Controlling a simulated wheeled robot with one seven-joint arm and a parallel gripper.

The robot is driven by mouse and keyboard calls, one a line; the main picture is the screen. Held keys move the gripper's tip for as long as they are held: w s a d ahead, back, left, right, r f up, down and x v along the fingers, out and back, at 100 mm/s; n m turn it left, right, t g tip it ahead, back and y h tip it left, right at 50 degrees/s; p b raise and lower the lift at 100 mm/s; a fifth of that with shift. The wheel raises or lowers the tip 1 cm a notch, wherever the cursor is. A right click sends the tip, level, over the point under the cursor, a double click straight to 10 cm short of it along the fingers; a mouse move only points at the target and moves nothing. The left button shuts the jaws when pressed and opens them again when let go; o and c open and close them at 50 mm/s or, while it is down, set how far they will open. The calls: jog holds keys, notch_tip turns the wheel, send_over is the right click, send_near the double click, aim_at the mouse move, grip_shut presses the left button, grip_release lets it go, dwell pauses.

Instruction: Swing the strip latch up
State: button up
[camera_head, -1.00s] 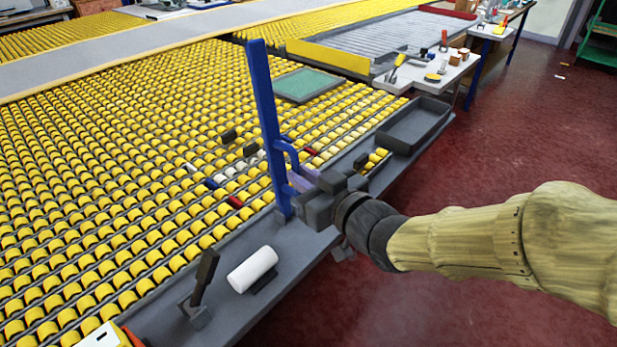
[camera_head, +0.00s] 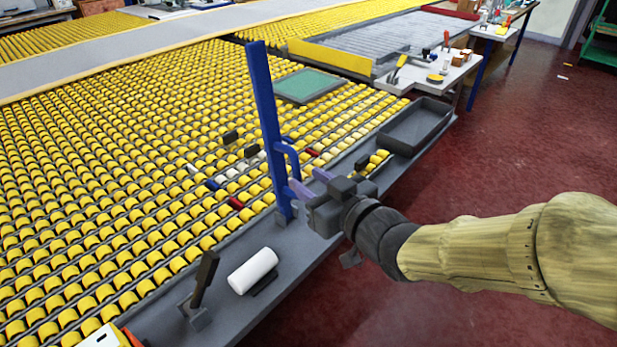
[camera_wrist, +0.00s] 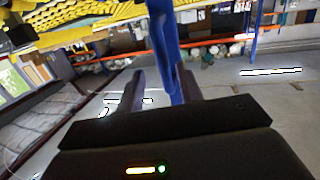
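The blue bar with a side handle (camera_head: 266,120), which looks like the strip latch, stands upright, leaning slightly left, at the edge of the grey ledge. Its handle (camera_head: 291,160) is on the right side, facing my arm. My gripper (camera_head: 310,183) is just right of and below the handle, with its two purplish fingers apart. In the wrist view the blue bar (camera_wrist: 165,35) rises ahead, between the directions of the open fingertips (camera_wrist: 160,78). Nothing appears gripped; whether a finger touches the handle is not clear.
A dark tilted lever (camera_head: 205,278) and a white roll (camera_head: 252,270) are on the ledge at front left. A grey empty tray (camera_head: 415,128) is at the ledge's far right. Yellow rollers (camera_head: 110,190) fill the table beyond.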

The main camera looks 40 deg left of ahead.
jog(key=v, duration=1)
jog(key=shift+s+d, duration=0.3)
